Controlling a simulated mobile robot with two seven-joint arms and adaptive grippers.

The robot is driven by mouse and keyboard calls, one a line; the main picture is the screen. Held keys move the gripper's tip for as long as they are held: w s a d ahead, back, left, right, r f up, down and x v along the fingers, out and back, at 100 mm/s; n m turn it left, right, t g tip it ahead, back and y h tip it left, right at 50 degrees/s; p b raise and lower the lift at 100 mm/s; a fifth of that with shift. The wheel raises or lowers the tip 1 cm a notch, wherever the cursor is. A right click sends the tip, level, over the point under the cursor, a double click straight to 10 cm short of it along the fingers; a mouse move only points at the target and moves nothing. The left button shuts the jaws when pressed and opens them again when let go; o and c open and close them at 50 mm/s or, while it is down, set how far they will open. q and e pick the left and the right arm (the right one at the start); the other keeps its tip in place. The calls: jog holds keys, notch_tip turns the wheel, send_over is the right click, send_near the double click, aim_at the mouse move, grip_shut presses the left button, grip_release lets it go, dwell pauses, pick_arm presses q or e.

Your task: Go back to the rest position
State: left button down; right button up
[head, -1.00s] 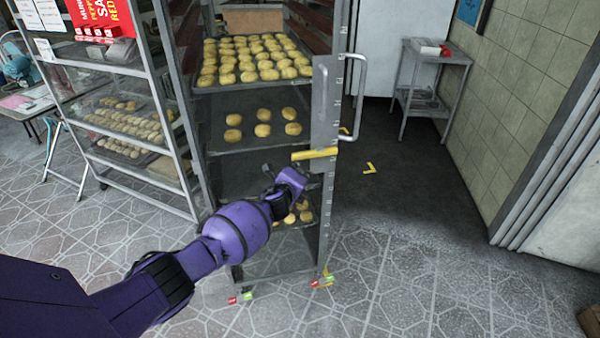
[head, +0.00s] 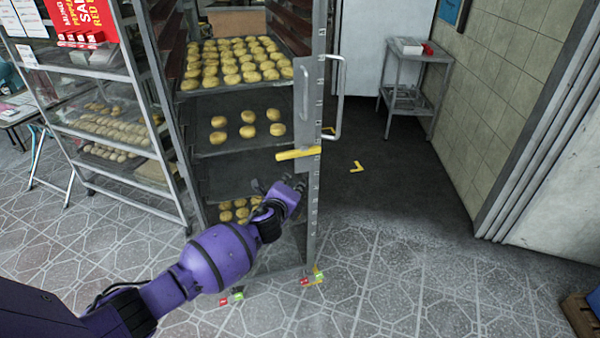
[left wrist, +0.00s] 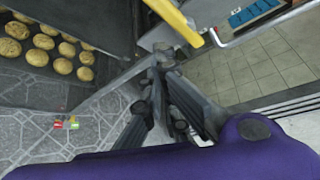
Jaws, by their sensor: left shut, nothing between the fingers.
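My left arm reaches in from the lower left of the head view. Its gripper (head: 284,189) is shut and empty, low in front of the tall rack (head: 309,215), just under a yellow bar (head: 298,153) on the rack's right post. In the left wrist view the dark gripper fingers (left wrist: 165,85) point up the picture, with the yellow bar (left wrist: 175,20) beyond them. Whether the gripper touches the rack cannot be told. My right gripper is not in view.
The rack holds trays of round buns (head: 248,124). A second rack with bread (head: 105,125) stands at the left. A small metal table (head: 417,57) stands at the back right by a tiled wall. The floor (head: 410,290) to the right of the rack is clear.

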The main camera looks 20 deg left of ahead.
pick_arm(q)
jog(key=s+d+f+n+g+h, duration=0.1)
jog(key=s+d+f+n+h, duration=0.1)
jog(key=s+d+f+n, duration=0.5)
jog(key=s+d+f+n+g+h, duration=0.1)
jog(key=s+d+n, duration=0.3)
jog(key=s, duration=0.6)
jog(key=s+a+f+n+g, duration=0.1)
jog(key=s+f+n, duration=0.2)
jog(key=s, duration=0.8)
jog(key=s+a+f+n+g+y+p, duration=0.1)
jog(key=s+f+n, duration=0.2)
jog(key=s, duration=0.9)
jog(key=s+a+f+n+g, duration=0.2)
jog(key=s+f+n, duration=0.2)
jog(key=s, duration=0.7)
jog(key=shift+s+n+p, duration=0.2)
jog(key=shift+n+p, duration=0.1)
jog(key=shift+n, duration=0.1)
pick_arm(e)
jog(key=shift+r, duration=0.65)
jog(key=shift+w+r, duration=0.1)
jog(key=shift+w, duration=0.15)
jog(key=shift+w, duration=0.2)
